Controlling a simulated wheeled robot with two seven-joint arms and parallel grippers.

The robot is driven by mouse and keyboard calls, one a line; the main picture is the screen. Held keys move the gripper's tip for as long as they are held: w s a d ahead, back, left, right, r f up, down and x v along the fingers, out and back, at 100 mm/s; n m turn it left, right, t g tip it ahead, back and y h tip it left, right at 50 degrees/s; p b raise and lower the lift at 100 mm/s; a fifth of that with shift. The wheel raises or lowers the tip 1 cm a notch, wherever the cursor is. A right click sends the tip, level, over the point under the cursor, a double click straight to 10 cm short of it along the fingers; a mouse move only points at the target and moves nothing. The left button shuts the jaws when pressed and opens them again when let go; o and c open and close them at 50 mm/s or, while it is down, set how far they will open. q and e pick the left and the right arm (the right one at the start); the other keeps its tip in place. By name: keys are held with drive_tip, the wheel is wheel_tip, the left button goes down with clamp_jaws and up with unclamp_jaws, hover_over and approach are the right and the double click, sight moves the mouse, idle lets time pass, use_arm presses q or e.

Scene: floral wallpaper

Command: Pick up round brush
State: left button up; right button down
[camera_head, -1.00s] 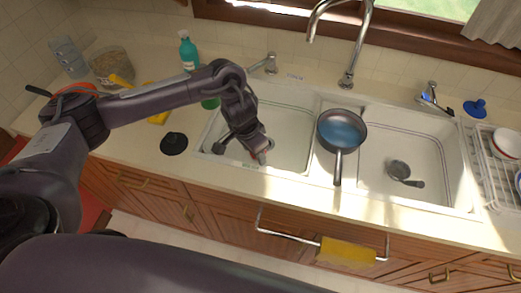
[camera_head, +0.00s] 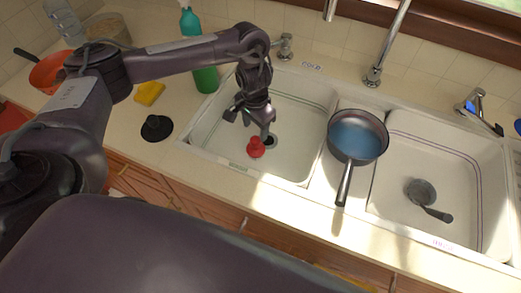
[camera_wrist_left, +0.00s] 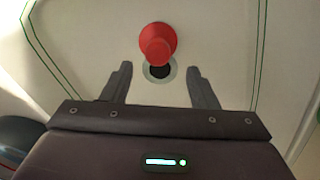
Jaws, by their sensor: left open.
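A small red round-based object with a knob, which looks like the round brush (camera_head: 256,148), sits in the left sink basin (camera_head: 300,150) near its drain. It also shows in the left wrist view (camera_wrist_left: 158,42), just beyond the fingertips and beside the dark drain hole. My left gripper (camera_head: 249,124) is over the left basin, just behind and above the red object. In the wrist view the fingers (camera_wrist_left: 159,72) are spread apart with nothing between them but the drain and basin floor. My right gripper is not in view.
A pan (camera_head: 357,140) rests on the divider between the basins. A ladle (camera_head: 421,194) lies in the right basin. A black round object (camera_head: 156,128), a yellow sponge (camera_head: 149,93) and a green bottle (camera_head: 200,50) stand on the left counter. A faucet (camera_head: 388,45) rises behind the sink.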

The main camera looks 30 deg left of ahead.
sight(256, 139)
use_arm(q)
drive_tip(key=f, duration=0.4)
drive_tip(key=f+b, duration=0.1)
drive_tip(key=f, duration=0.1)
drive_tip(key=shift+s+d+f, duration=0.1)
drive_tip(key=shift+s+f, duration=0.1)
drive_tip(key=shift+s, duration=0.05)
drive_tip(key=shift+f, duration=0.5)
clamp_jaws()
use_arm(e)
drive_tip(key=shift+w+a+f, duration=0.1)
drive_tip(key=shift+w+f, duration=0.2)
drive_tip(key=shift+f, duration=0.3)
use_arm(q)
drive_tip(key=shift+r, duration=0.1)
